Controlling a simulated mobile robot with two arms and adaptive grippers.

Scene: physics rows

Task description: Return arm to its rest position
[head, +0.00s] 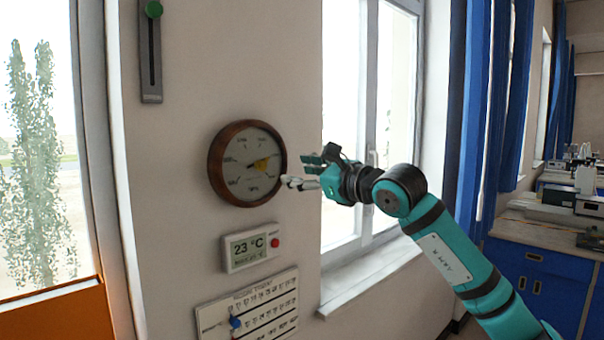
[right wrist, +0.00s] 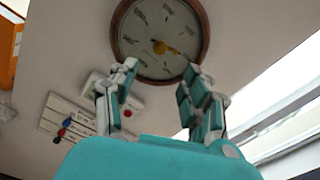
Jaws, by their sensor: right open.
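My right arm (head: 450,260) is teal and black and reaches in from the lower right in the head view. My right gripper (head: 292,176) is raised in front of the wall, just right of a round wooden-framed dial (head: 240,190). In the right wrist view the two fingers (right wrist: 160,95) are spread apart with nothing between them. The dial (right wrist: 190,25) shows beyond the fingertips, with a yellow part at its centre; the gripper appears apart from it, though the exact gap is hard to tell. My left gripper is not in view.
Below the dial are a thermometer display (head: 252,248) reading 23 °C and a pressure board (head: 265,305) with coloured pegs. A slider with a green knob (head: 153,9) is at upper left. A window (head: 370,110), blue curtain (head: 487,110) and bench (head: 545,230) lie to the right.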

